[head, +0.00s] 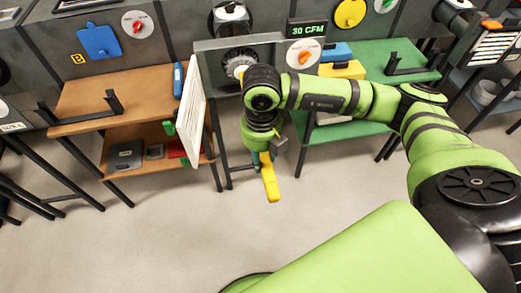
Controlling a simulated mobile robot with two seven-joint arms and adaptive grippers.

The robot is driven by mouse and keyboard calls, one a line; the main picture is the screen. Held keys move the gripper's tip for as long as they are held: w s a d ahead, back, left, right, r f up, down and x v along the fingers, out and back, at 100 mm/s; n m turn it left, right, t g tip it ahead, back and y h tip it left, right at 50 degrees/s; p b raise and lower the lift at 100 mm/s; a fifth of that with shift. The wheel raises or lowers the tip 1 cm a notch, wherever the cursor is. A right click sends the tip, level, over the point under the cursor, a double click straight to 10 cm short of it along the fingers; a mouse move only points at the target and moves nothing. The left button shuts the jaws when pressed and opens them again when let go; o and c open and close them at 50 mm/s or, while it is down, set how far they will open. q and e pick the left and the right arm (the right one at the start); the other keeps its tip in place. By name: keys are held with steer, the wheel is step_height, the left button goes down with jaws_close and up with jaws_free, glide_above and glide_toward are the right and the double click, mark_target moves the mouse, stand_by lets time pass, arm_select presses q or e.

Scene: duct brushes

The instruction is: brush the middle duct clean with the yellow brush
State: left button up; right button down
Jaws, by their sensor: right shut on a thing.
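My right gripper (265,152) points down in front of the middle duct and is shut on the yellow brush (270,182). The brush's yellow end hangs below the fingers; I cannot make out its bristles. The middle duct (237,60) is a grey box with a round dark opening, partly hidden by my right wrist. A white slatted panel (191,108) stands open at the duct's left side. My left gripper is not in view.
A brown bench (85,98) stands left and a green bench (405,58) right, both with black brackets. A yellow block (345,69) and a blue block (337,51) lie on the green bench. A display (308,29) reads 30 CFM. The floor in front is clear.

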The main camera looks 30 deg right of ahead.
steer(key=shift+w+d+b, duration=0.25)
steer(key=shift+w+b, duration=0.25)
steer(key=shift+w, duration=0.4)
steer(key=w+b, duration=0.1)
steer(key=w, duration=0.1)
steer(key=w+d+b, duration=0.1)
steer(key=w, duration=0.2)
steer(key=w+d+b, duration=0.1)
steer(key=w, duration=0.2)
steer(key=shift+d, duration=0.2)
steer(key=shift+w+d+b, duration=0.35)
steer(key=shift+w+b, duration=0.1)
steer(key=shift+w, duration=0.65)
steer(key=shift+w+d+b, duration=0.3)
steer(key=shift+w+b, duration=0.1)
steer(key=shift+w, duration=0.65)
steer(key=shift+w+d+b, duration=0.35)
steer(key=shift+w+b, duration=0.1)
steer(key=shift+w, duration=0.65)
steer(key=shift+s+r, duration=0.1)
steer(key=shift+s, duration=0.05)
